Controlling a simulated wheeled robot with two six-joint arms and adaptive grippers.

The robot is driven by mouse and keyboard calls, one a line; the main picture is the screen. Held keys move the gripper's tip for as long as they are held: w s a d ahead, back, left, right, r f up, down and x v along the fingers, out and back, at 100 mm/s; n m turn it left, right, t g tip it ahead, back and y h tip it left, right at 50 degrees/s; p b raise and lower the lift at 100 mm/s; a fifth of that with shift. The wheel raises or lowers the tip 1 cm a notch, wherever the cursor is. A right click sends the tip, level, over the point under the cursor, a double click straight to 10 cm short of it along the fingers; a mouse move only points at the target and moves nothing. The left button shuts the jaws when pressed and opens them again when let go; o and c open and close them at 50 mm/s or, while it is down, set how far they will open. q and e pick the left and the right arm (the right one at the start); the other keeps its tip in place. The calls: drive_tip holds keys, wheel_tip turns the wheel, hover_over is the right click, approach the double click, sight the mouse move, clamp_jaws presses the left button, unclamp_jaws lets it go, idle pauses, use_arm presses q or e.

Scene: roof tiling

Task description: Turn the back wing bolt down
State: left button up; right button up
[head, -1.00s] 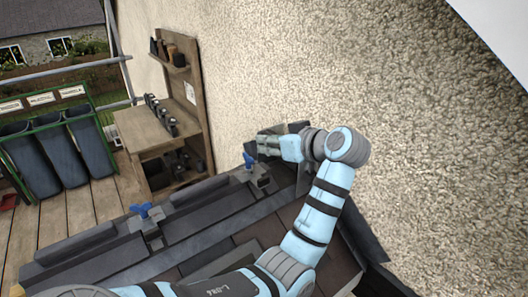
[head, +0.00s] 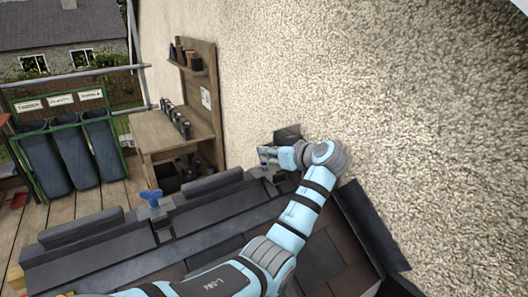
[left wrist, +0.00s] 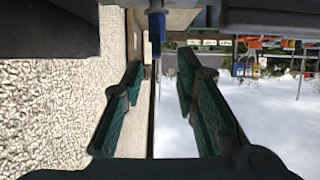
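My left gripper (head: 268,157) is at the far end of the dark roof ridge, close to the wall. In the left wrist view its two green fingers (left wrist: 160,100) are spread apart, so it is open. A blue wing bolt (left wrist: 155,34) shows at the top of that view, in line with the gap between the fingers and not gripped. I take it as the back wing bolt; in the head view it is hidden at the gripper. A second blue wing bolt (head: 151,196) stands upright on a nearer ridge clamp (head: 155,212). My right gripper is out of view.
The pebbled wall (head: 400,120) rises close beside my left gripper and arm. Dark ridge tiles (head: 80,224) run along the roof. A wooden workbench (head: 165,128) with shelves and green-framed bins (head: 105,148) stand beyond the roof.

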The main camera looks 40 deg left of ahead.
use_arm(q)
drive_tip(key=x, duration=0.5)
drive_tip(key=shift+w+a+f, duration=0.25)
drive_tip(key=shift+w, duration=0.05)
drive_tip(key=shift+s, duration=0.1)
